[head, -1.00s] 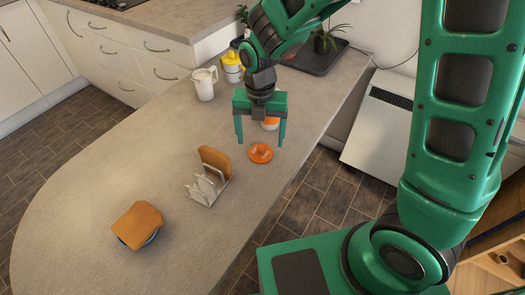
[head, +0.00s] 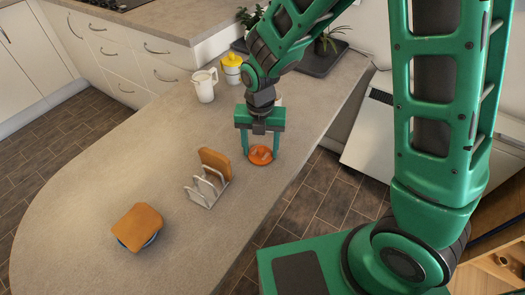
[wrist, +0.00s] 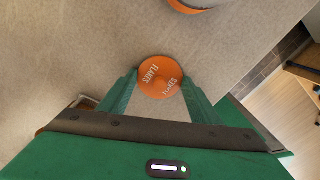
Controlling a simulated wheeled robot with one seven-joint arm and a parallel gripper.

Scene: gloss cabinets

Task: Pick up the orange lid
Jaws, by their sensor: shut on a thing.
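The orange lid (head: 260,155) is a round disc on the grey counter, right of the toast rack. In the wrist view the lid (wrist: 160,78) shows white lettering and sits between my two fingertips. My gripper (head: 260,153) points down at it, with one finger on each side of the lid. In the wrist view my gripper (wrist: 158,84) is shut on the lid, its fingers meeting the lid's left and right edges. I cannot see clear space under the lid.
A wire rack (head: 206,188) holding a bread slice (head: 216,162) stands left of my gripper. Another slice (head: 137,227) lies on a bowl farther left. A white mug (head: 204,86) and yellow-topped jar (head: 231,70) stand behind. An orange-and-white container (wrist: 192,5) is near the lid. The counter edge is close on the right.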

